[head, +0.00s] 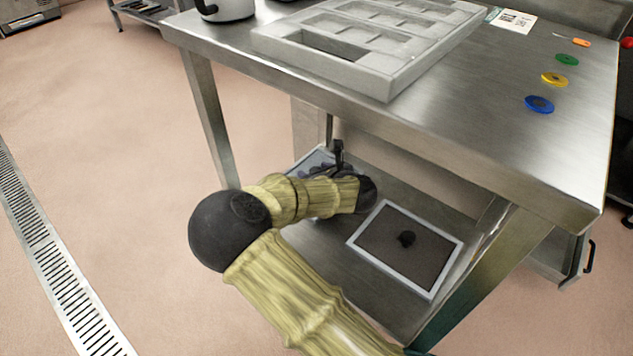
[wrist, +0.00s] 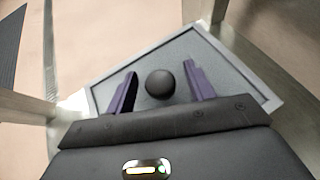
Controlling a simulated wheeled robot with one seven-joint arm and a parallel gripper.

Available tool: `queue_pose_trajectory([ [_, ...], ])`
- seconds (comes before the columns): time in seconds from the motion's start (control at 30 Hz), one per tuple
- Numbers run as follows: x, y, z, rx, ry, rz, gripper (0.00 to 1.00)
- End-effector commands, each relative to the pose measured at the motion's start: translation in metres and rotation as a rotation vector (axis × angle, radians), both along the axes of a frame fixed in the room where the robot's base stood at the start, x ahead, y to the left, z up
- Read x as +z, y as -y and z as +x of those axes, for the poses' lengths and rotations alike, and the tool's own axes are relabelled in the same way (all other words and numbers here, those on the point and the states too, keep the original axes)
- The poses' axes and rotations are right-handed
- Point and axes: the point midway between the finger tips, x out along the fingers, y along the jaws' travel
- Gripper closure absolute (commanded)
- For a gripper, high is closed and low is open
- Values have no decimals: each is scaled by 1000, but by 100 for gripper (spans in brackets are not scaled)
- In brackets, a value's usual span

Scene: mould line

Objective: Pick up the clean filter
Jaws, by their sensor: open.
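Two framed filters with black knobs lie on the lower shelf of the steel table. The left one (head: 312,158) has a pale grey mesh and looks clean; my arm and gripper partly cover it in the head view. In the wrist view, this pale filter (wrist: 215,62) shows its round black knob (wrist: 160,84) between my two purple fingers. My gripper (wrist: 160,70) is open, with gaps on both sides of the knob. In the head view my gripper (head: 316,170) is over the pale filter. The right filter (head: 385,259) has a darker, brownish mesh.
The steel tabletop (head: 470,110) overhangs the shelf, and table legs (head: 208,115) stand at its corners. On top are a grey mould tray (head: 385,75), a pot (head: 228,8), a paper label (head: 513,20) and several coloured discs (head: 540,104).

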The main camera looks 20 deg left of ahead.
Motion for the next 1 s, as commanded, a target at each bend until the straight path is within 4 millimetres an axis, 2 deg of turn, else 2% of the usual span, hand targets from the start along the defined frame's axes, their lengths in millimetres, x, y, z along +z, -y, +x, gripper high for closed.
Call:
queue_pose_trajectory([
  [0.23, 0, 0, 0, 0, 0, 0, 46],
  [0.4, 0, 0, 0, 0, 0, 0, 80],
  [0.5, 0, 0, 0, 0, 0, 0, 96],
  [0.77, 3, 0, 0, 0, 1, 1, 97],
  [0.87, 10, 0, 0, 0, 2, 2, 97],
  [1.0, 31, 0, 0, 1, 2, 3, 97],
])
